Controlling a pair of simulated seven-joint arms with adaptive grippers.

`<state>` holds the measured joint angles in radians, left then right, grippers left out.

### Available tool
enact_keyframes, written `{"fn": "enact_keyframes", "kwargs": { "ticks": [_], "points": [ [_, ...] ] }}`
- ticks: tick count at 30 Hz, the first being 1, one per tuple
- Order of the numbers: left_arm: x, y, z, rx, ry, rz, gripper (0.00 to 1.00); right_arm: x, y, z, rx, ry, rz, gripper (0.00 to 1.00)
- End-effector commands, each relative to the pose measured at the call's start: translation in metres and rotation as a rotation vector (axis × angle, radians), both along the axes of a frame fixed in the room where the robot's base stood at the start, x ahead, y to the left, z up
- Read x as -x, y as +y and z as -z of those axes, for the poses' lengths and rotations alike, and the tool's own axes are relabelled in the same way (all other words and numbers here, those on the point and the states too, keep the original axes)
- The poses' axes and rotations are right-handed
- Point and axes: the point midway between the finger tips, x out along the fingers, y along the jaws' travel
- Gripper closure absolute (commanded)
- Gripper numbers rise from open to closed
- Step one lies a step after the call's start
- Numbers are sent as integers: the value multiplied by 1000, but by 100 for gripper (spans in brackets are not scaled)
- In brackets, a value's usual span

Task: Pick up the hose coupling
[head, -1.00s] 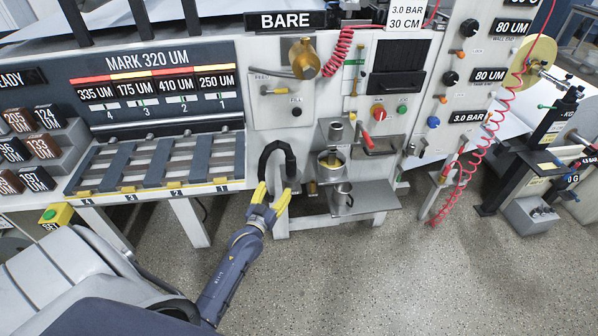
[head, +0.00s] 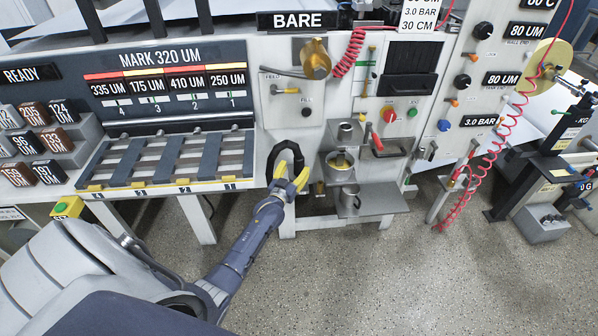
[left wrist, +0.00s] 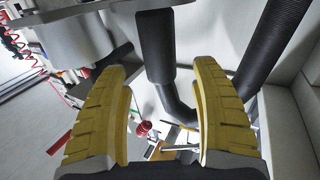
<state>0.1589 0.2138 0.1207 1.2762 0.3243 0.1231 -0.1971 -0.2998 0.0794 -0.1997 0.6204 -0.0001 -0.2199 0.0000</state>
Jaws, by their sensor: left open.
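The hose coupling appears to be the smooth black end piece (left wrist: 155,45) in the left wrist view, with a bent black elbow (left wrist: 178,108) joined to it. A black hose loop (head: 284,150) shows against the white machine front in the head view. My left gripper (head: 291,174) is open, its yellow fingers in front of the hose loop. In the left wrist view, the open fingers (left wrist: 162,110) stand on either side of the elbow, and I see no firm contact. The lower hose is partly hidden by the fingers. My right gripper is not in view.
A ribbed black hose (left wrist: 272,40) runs along the right of the wrist view. Metal cups stand on a small shelf (head: 378,202) right of the gripper. A slotted rack (head: 165,185) lies to its left. The speckled floor (head: 370,280) in front is clear.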

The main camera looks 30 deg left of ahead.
Motion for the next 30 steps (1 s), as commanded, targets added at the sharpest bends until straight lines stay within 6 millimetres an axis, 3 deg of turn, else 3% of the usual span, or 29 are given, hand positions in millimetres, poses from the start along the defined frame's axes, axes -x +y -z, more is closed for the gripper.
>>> {"fn": "enact_keyframes", "kwargs": {
  "ticks": [11,23,30],
  "points": [
    [-40,8,-2,1,-1,0,35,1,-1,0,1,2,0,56],
    [-46,10,-2,0,-1,0,35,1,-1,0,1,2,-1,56],
    [-46,10,-2,0,-1,0,61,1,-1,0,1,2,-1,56]
  ]
}}
